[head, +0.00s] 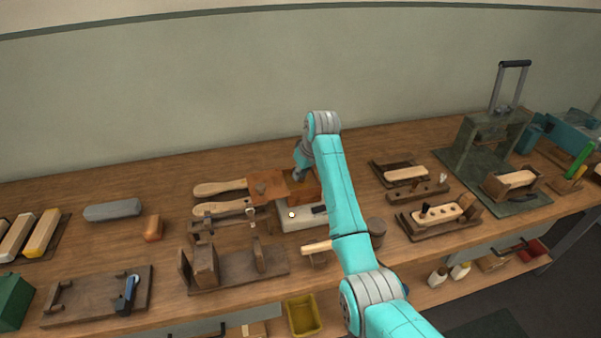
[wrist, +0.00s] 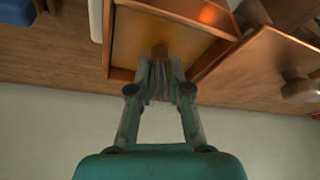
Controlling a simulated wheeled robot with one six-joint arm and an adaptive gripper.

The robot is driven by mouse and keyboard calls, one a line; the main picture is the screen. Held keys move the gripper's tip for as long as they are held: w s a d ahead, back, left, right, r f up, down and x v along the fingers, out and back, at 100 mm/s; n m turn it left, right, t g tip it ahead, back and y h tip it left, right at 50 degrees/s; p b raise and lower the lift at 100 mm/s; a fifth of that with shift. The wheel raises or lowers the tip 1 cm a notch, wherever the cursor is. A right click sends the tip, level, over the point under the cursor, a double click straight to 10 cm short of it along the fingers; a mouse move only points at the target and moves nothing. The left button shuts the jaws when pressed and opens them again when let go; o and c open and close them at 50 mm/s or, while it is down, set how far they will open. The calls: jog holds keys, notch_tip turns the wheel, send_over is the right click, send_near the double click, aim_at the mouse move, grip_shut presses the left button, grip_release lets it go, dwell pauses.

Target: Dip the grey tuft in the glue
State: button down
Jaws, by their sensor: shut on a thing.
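My gripper (wrist: 158,66) points into a shallow wooden-rimmed tray (wrist: 113,74) with an amber, glue-like floor (wrist: 130,30). Its fingers are closed on a grey, ribbed bundle (wrist: 157,88) that looks like the grey tuft. A small brown piece shows at its end, over the amber floor. I cannot tell whether the end touches the glue. In the head view my gripper (head: 300,172) is low at the orange-brown tray (head: 312,190), partly hidden by my arm, and the tuft cannot be made out.
A copper-coloured board (head: 270,186) leans beside the tray on the left. Wooden brush handles (head: 220,187) lie further left. Fixtures (head: 437,213) with brush blocks are to the right. The bench at the far left back is clear.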

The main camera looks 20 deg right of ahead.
jog(key=shift+r, duration=3.75)
jog(key=shift+d, duration=0.1)
